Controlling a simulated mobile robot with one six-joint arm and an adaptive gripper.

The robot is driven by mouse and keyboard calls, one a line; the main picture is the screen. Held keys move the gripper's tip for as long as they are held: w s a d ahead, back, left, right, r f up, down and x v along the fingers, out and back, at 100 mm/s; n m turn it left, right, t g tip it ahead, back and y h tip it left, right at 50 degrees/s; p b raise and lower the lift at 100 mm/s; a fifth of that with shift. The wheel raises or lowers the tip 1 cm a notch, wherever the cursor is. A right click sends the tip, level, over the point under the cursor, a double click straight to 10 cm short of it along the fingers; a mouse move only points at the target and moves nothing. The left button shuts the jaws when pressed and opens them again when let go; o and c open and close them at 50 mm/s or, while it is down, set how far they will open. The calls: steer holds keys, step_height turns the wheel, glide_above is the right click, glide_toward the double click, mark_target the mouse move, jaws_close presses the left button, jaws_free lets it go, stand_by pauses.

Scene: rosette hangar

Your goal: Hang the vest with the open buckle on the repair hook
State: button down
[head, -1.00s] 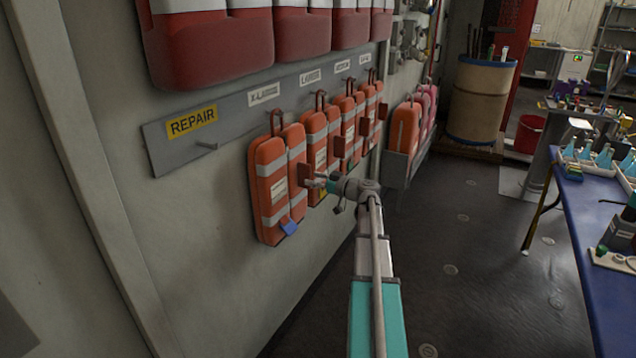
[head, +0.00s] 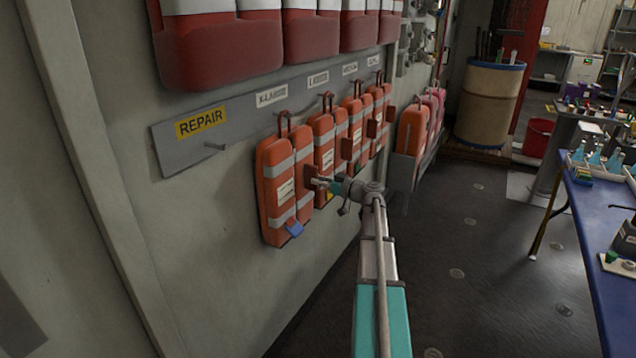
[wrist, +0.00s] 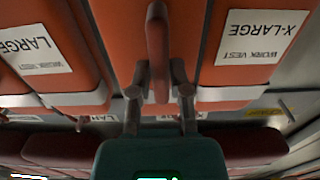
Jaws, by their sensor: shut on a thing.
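The leftmost orange vest (head: 278,190) with grey bands hangs by its loop on the rail, under the X-LARGE label. A blue piece (head: 294,228) shows at its lower edge; I cannot tell the buckle's state. My gripper (head: 316,183) is shut on the brown tab (head: 311,177) at this vest's front. In the wrist view the gripper's fingers (wrist: 160,82) pinch the tab (wrist: 157,45), and the X-LARGE work vest label (wrist: 262,37) shows beside it. The repair hook (head: 215,147) is a bare peg under the yellow REPAIR sign (head: 201,122), left of the vest.
More orange vests (head: 355,125) hang close on the right, each with a brown tab. Red and white cases (head: 235,45) sit above the rail (head: 160,150). A blue table (head: 590,215) stands at the right. The wall below the repair hook is clear.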

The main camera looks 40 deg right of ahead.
steer(key=shift+w+r, duration=0.1)
steer(key=shift+r, duration=0.05)
steer(key=shift+w+r+p, duration=0.1)
steer(key=shift+r+p, duration=1.1)
steer(key=shift+p, duration=0.15)
stand_by(0.5)
steer(key=v, duration=0.9)
stand_by(1.5)
stand_by(1.1)
